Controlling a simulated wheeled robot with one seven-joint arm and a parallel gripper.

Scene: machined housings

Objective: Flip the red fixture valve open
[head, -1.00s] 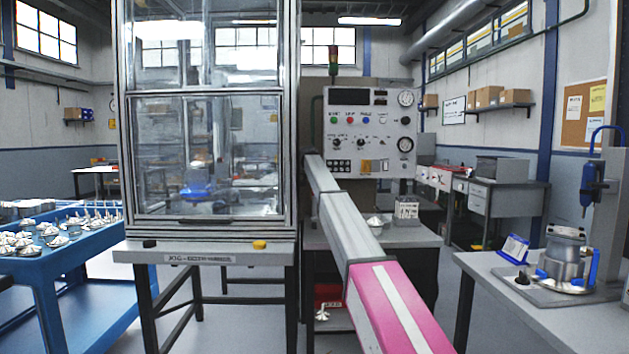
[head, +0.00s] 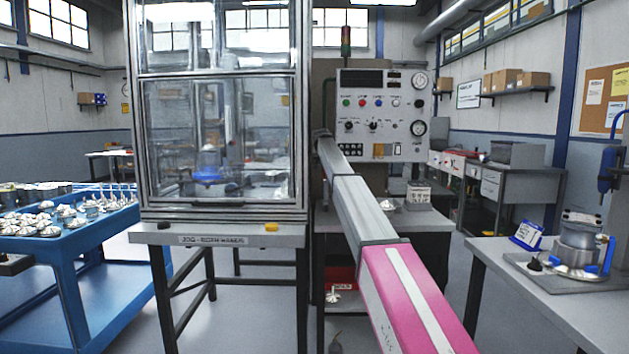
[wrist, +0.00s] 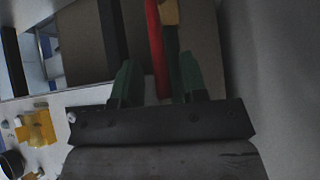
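In the wrist view a long narrow red bar (wrist: 155,45), which looks like the red valve's handle, runs down from the top edge. A tan or yellow piece (wrist: 170,12) sits beside its upper end. My gripper (wrist: 157,78) has its two dark green fingers apart, with the red bar lying between them. A gap shows between the bar and the left finger. I cannot tell whether the bar touches the right finger. In the head view my arm reaches toward the side of the glass cabinet, and the gripper and the valve are hidden there.
The glass-fronted cabinet (head: 302,110) stands on a grey bench, with the control panel (head: 383,115) to its right. A blue cart (head: 62,268) with metal parts is at left. A grey table (head: 487,262) with a fixture (head: 580,245) is at right.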

